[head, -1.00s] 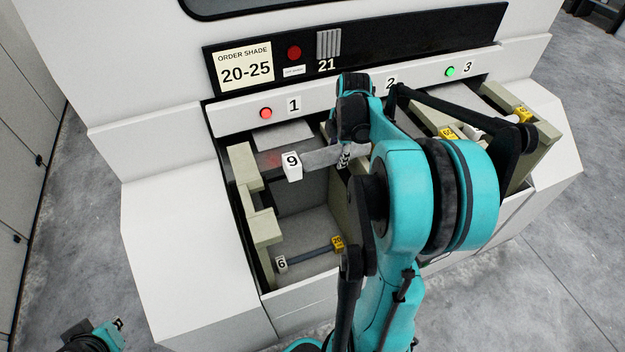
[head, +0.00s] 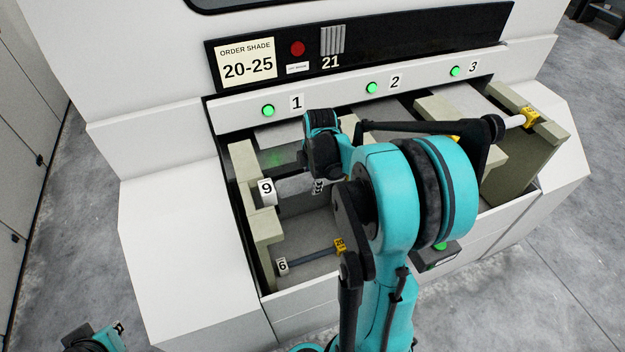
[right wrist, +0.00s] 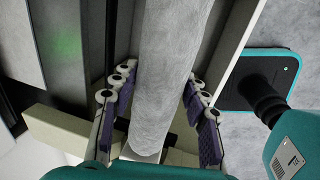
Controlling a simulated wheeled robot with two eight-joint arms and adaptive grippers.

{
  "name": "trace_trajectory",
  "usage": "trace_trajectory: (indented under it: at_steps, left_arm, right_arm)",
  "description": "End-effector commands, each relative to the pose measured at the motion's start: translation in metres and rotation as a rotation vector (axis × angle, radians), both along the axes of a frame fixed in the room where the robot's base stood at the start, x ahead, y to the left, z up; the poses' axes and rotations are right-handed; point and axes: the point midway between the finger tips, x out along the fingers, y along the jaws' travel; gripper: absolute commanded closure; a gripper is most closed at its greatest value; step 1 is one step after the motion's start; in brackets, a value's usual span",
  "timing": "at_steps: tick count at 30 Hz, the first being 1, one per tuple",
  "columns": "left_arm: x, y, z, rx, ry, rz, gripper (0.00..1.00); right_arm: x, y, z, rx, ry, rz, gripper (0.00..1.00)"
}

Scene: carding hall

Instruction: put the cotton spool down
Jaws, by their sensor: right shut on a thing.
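The grey cotton spool (head: 293,187) lies across bay 1 of the machine, its end tag "9" at the left cream bracket (head: 243,160). Whether its ends rest fully in the brackets is hard to tell. My right gripper (right wrist: 158,82) is shut on the spool, with a finger on each side of it in the right wrist view. In the head view my right wrist hides the spool's right part. My left gripper (head: 112,330) shows only partly at the bottom left corner, away from the machine, and its jaws are unclear.
A dark rod (head: 312,255) with tags "6" and "20" lies lower in bay 1. Lamps 1 (head: 268,111), 2 (head: 372,88) and 3 (head: 456,71) are green. A sign (head: 247,69) reads "ORDER SHADE 20-25". My right arm covers much of the middle bay.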

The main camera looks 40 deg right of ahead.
Motion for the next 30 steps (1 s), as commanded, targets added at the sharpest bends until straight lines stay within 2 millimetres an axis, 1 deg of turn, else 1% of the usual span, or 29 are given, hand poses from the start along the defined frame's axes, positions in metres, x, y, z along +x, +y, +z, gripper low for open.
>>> trace_trajectory:
  at_steps: [5, 6, 7, 8, 16, 20, 23, 30]
  left_arm:
    - [0.000, 0.000, -0.003, 0.000, 0.000, 0.000, 1.00]
    - [0.000, 0.000, -0.002, 0.000, 0.000, 0.000, 1.00]
    - [0.000, 0.000, -0.002, 0.000, 0.000, 0.000, 1.00]
    - [0.000, 0.000, -0.002, 0.000, 0.000, 0.000, 1.00]
    - [0.000, 0.000, -0.001, 0.000, 0.000, 0.000, 1.00]
    - [0.000, 0.000, 0.003, 0.000, 0.000, 0.000, 1.00]
    - [0.000, 0.000, 0.009, 0.000, 0.000, 0.000, 1.00]
    - [0.000, 0.000, 0.026, 0.000, 0.000, 0.000, 1.00]
  right_arm:
    - [0.000, 0.000, -0.003, 0.000, 0.000, 0.000, 0.90]
    - [0.000, 0.000, -0.002, 0.000, 0.000, 0.000, 0.45]
    - [0.000, 0.000, -0.002, 0.000, 0.000, 0.000, 0.37]
    - [0.000, 0.000, -0.002, 0.000, 0.000, 0.000, 0.34]
    - [0.000, 0.000, -0.002, 0.000, 0.000, 0.000, 0.34]
    - [-0.001, 0.000, 0.007, 0.000, 0.000, 0.000, 0.34]
    - [-0.004, 0.001, 0.024, 0.000, 0.000, 0.000, 0.34]
    - [-0.014, 0.004, 0.077, 0.000, 0.000, 0.000, 0.34]
